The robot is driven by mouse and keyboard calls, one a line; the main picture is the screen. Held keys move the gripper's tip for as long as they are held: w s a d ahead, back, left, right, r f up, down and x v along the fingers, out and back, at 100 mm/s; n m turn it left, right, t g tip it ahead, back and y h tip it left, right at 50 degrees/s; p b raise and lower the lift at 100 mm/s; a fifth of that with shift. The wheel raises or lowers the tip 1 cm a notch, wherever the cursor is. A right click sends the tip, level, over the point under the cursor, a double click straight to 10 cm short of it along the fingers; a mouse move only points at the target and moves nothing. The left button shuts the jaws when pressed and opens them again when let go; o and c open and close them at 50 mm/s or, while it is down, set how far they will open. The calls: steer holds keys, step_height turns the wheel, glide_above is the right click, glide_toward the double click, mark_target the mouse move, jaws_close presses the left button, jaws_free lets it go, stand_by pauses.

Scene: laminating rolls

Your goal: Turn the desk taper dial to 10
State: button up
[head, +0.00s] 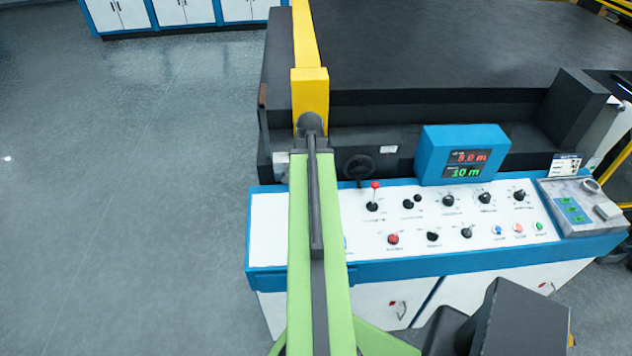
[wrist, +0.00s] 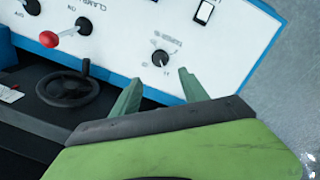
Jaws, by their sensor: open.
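A small black dial (wrist: 161,58) with small markings sits on the white desk panel (wrist: 222,50) in the wrist view. Its label and pointer setting are too small to read surely, so I cannot tell its value. My gripper (wrist: 160,77) is open, with its two green fingers apart. The dial shows just beyond the fingertips, in line with the gap between them, and nothing is held. In the head view the control desk (head: 265,222) stands ahead. My green arm covers part of its left end, hiding the gripper and that dial.
A red-knobbed lever (head: 375,187), a black handwheel (head: 359,167) and several other knobs are on or behind the desk. The wrist view shows a switch (wrist: 204,12) near the dial. A blue display box (head: 432,150) stands at the back. Open floor (head: 130,200) lies left.

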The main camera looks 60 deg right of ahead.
steer(key=r+p, duration=0.2)
steer(key=r, duration=0.1)
steer(key=r+p, duration=0.1)
steer(key=r, duration=0.1)
steer(key=shift+a+r+p, duration=0.25)
steer(key=shift+a+p, duration=0.05)
steer(key=shift+p, duration=0.05)
steer(key=shift+f, duration=0.1)
